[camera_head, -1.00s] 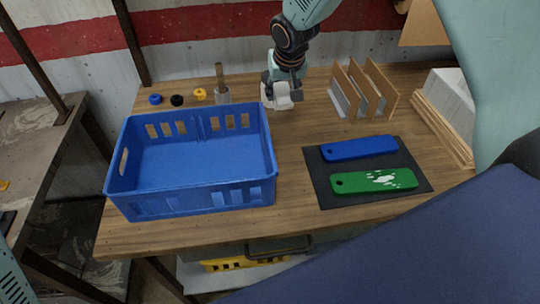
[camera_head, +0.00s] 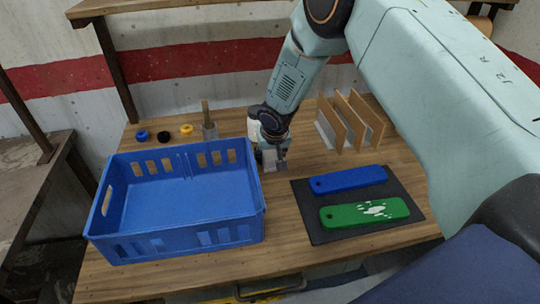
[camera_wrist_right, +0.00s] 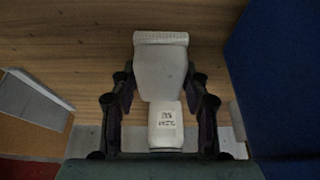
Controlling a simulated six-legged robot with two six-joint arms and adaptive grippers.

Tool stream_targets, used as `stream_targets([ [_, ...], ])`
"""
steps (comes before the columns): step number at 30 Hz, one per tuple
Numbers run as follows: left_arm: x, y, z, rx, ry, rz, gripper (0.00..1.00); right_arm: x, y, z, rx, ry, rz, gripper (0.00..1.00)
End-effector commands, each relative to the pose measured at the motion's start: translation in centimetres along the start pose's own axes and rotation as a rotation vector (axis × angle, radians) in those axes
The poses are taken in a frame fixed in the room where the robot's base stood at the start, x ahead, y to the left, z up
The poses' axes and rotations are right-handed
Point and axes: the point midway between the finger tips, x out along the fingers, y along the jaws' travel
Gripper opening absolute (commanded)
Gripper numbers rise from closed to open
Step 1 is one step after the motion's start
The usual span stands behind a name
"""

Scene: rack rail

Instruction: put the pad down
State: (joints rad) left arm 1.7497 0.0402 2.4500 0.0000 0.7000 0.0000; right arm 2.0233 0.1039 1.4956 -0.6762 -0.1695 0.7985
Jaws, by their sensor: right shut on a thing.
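The pad (camera_wrist_right: 160,62), a whitish block with a ribbed strip along its far edge and a small printed label on its near part, is between the fingers of my right gripper (camera_wrist_right: 160,110). In the head view the right gripper (camera_head: 276,160) points down over the wooden table, just right of the blue crate. Little of the pad shows there; whether it touches the table I cannot tell. A green piece (camera_head: 345,216) with white smears and a clean blue piece (camera_head: 348,179) lie on the dark mat (camera_head: 309,222). My left gripper is out of view.
The blue crate (camera_head: 180,240) stands empty at left, close beside the gripper. Behind it are blue, black and yellow rings (camera_head: 187,130) and a cup with a stick (camera_head: 210,130). Upright wooden dividers (camera_head: 350,120) stand at the back right. Bare tabletop (camera_head: 278,215) lies between crate and mat.

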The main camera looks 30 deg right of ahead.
Motion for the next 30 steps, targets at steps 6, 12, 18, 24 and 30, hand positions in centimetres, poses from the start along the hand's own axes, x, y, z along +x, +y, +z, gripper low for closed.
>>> stream_targets([
  [6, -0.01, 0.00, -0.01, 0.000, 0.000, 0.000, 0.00, -0.05, -0.04, -0.14, -0.001, 0.003, -0.001, 0.15],
  [12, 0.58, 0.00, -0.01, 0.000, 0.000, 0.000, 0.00, 0.39, -0.03, 0.06, 0.000, 0.003, -0.001, 0.15],
  [18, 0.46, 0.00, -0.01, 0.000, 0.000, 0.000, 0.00, 0.29, -0.02, 0.02, -0.001, 0.003, -0.001, 0.61],
  [24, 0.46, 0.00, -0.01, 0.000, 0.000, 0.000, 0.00, 0.28, -0.02, 0.01, -0.001, 0.003, -0.001, 0.69],
  [30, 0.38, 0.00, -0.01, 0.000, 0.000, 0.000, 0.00, 0.22, -0.02, -0.01, -0.001, 0.003, -0.001, 0.69],
])
